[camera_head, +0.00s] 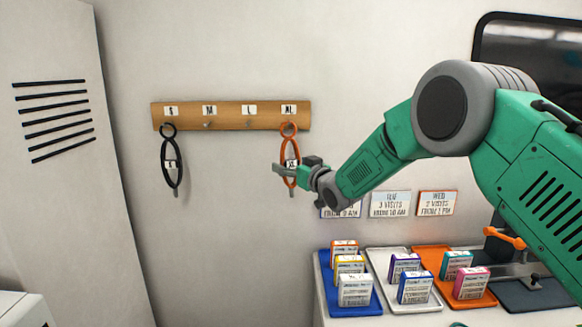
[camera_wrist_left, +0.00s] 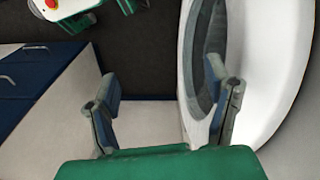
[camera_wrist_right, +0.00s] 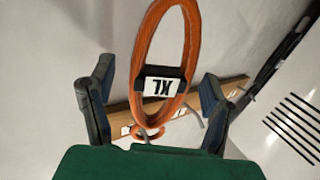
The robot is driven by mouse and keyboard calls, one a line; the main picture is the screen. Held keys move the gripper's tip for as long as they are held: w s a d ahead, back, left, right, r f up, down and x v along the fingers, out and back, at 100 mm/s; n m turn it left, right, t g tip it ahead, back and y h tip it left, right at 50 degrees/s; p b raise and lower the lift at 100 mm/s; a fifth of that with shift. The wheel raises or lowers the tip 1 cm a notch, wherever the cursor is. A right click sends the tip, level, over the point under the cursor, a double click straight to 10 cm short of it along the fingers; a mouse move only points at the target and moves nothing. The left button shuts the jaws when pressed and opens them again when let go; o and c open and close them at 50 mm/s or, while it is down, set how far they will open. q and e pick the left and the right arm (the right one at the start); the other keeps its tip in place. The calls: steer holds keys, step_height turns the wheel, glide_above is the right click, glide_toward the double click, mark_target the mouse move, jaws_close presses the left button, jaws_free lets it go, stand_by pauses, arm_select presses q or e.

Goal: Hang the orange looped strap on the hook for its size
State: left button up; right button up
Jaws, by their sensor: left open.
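The orange looped strap (camera_head: 289,150) hangs upright below the XL label at the right end of a wooden hook board (camera_head: 230,115). Its small top ring is at the hook there. In the right wrist view the strap (camera_wrist_right: 148,45) carries an XL tag and shows between the fingers. My right gripper (camera_wrist_right: 155,95) is open, with its fingers apart on both sides of the strap and not closed on it. In the head view this gripper (camera_head: 284,171) is beside the strap's lower half. My left gripper (camera_wrist_left: 165,105) is open and empty, away from the board.
A black looped strap (camera_head: 172,163) hangs under S; the M and L hooks are bare. Below right, blue (camera_head: 325,285), white (camera_head: 377,275) and orange (camera_head: 425,262) trays hold small boxes. A white rounded rim (camera_wrist_left: 275,80) is close to my left gripper.

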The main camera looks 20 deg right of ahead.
steer(key=v, duration=1.2)
